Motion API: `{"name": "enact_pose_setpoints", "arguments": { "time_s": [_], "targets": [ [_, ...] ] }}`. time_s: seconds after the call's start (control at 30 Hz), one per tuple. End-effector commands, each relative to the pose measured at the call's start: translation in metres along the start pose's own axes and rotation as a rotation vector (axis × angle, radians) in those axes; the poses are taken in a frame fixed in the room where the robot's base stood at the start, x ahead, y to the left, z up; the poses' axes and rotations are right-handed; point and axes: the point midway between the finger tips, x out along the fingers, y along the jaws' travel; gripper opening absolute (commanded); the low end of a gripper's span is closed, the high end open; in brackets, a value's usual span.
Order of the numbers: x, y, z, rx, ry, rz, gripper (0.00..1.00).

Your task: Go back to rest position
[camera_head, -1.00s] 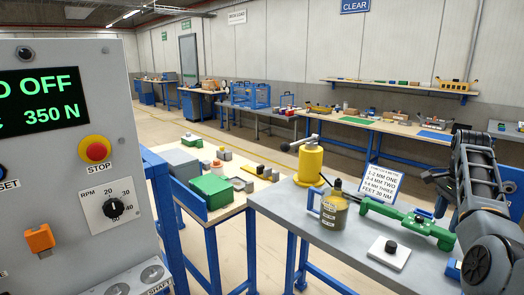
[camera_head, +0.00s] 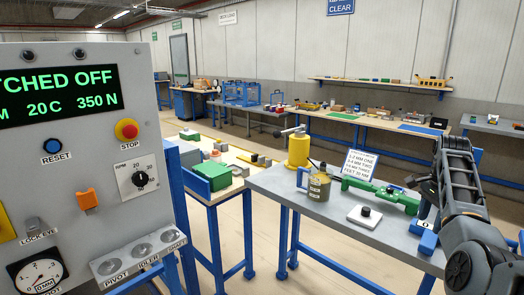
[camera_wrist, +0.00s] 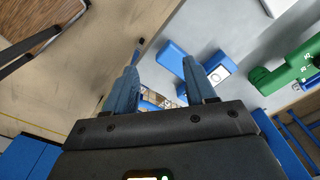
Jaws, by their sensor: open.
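My gripper (camera_wrist: 160,84) shows in the wrist view with its two blue-grey fingers spread apart and nothing between them. It is above the edge of the grey workbench. A blue block (camera_wrist: 172,56) and a second blue piece with a white round mark (camera_wrist: 221,68) lie on the bench beyond the fingers. In the head view my dark arm is folded at the right, and my gripper cannot be made out there.
A control panel (camera_head: 68,135) with dials and a red stop button fills the left. The grey bench (camera_head: 290,190) holds a yellow cylinder (camera_head: 298,150), a tin (camera_head: 319,187), a green tool (camera_head: 380,194) and a sign (camera_head: 359,165). Open floor (camera_head: 310,270) lies in front.

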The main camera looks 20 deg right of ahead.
Motion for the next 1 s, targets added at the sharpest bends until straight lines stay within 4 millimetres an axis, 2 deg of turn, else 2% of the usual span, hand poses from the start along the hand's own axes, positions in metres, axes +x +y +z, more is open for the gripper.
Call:
{"name": "enact_pose_setpoints", "arguments": {
  "time_s": [0.27,0.57,0.8,1.0],
  "targets": [
    [0.039,0.007,0.013,-0.063,0.044,-0.032,0.55],
    [0.106,0.026,0.042,-0.2,0.134,-0.096,0.55],
    [0.178,0.067,0.086,-0.416,0.257,-0.194,0.55],
    [0.219,0.113,0.128,-0.614,0.355,-0.288,0.55]
  ]
}}
